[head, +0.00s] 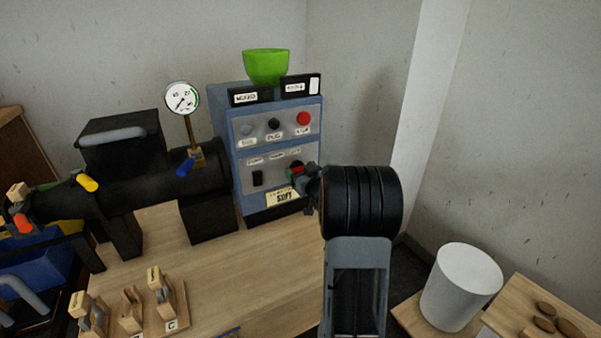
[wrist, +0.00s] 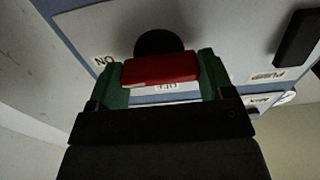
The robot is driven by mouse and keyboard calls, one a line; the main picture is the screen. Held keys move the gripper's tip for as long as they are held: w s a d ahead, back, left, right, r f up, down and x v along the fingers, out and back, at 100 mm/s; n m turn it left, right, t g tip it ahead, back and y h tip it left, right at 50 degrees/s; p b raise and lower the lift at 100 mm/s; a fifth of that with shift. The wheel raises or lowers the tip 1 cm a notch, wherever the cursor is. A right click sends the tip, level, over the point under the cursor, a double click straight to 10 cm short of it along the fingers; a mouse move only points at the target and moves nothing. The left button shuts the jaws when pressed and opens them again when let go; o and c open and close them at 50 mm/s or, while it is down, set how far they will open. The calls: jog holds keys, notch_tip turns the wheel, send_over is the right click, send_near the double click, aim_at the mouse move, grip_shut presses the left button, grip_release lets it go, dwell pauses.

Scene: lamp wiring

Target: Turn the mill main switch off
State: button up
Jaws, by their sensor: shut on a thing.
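The mill main switch is a red handle on a dark round base, low on the right of the blue-grey control box (head: 280,135). In the wrist view the red handle (wrist: 160,69) lies across the picture between the green fingertips of my gripper (wrist: 162,78). The gripper is shut on the handle. An ON label (wrist: 104,60) shows at upper left of the handle and an OFF label (wrist: 167,86) just below it. In the head view my gripper (head: 305,175) hides most of the switch.
A black rocker switch (head: 257,178) sits left of the main switch, with a red stop button (head: 303,118) above. A green hopper (head: 266,67) tops the box. A pressure gauge (head: 182,98) stands left. A white cylinder (head: 460,285) stands at lower right.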

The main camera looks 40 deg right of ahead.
jog(key=shift+f, duration=0.1)
jog(key=n+b, duration=0.3)
jog(key=b, duration=0.1)
jog(key=shift+f, duration=0.2)
jog(key=n+b, duration=0.5)
jog(key=shift+a+n, duration=0.15)
jog(key=shift+n, duration=0.15)
jog(key=n+b, duration=0.4)
jog(key=shift+n, duration=0.3)
jog(key=shift+n+b, duration=1.85)
jog(key=shift+n, duration=0.35)
jog(key=shift+r, duration=0.1)
jog(key=o, duration=0.9)
